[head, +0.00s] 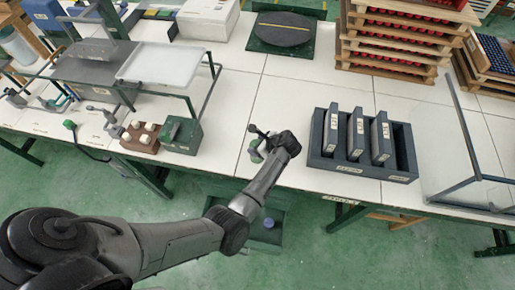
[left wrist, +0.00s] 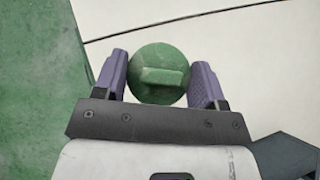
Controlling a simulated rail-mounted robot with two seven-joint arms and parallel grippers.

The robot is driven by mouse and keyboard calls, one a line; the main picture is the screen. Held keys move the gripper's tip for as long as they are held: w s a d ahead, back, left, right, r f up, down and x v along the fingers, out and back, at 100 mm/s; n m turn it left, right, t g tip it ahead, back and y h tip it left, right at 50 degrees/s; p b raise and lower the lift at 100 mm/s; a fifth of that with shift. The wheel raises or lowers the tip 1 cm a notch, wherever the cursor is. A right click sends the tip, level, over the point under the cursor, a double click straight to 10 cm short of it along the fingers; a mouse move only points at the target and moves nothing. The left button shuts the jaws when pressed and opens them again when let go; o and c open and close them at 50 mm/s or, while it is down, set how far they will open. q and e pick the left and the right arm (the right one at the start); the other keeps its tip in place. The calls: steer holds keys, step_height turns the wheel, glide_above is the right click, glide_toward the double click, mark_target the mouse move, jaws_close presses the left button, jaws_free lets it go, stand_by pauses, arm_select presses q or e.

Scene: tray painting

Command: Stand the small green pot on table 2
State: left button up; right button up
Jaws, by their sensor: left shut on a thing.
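The small green pot (left wrist: 158,92) shows from above in the left wrist view, with a round green top and a raised bar across it. My left gripper (left wrist: 160,82) is shut on it, one purple-padded finger on each side. In the head view the pot (head: 256,154) is a small green patch at my left gripper (head: 260,144), over the front part of the white table (head: 235,125). I cannot tell whether its base touches the tabletop. The table number is too small to read surely. My right gripper is not in view.
A dark rack (head: 400,165) with upright grey cases stands right of the gripper. A green box (head: 181,135) and a brown block with white knobs (head: 141,137) stand left. Bare white tabletop lies behind the gripper.

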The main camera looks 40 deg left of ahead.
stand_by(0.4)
arm_select(q)
steer(key=o, duration=0.3)
steer(key=shift+f, duration=0.15)
steer(key=o, duration=0.4)
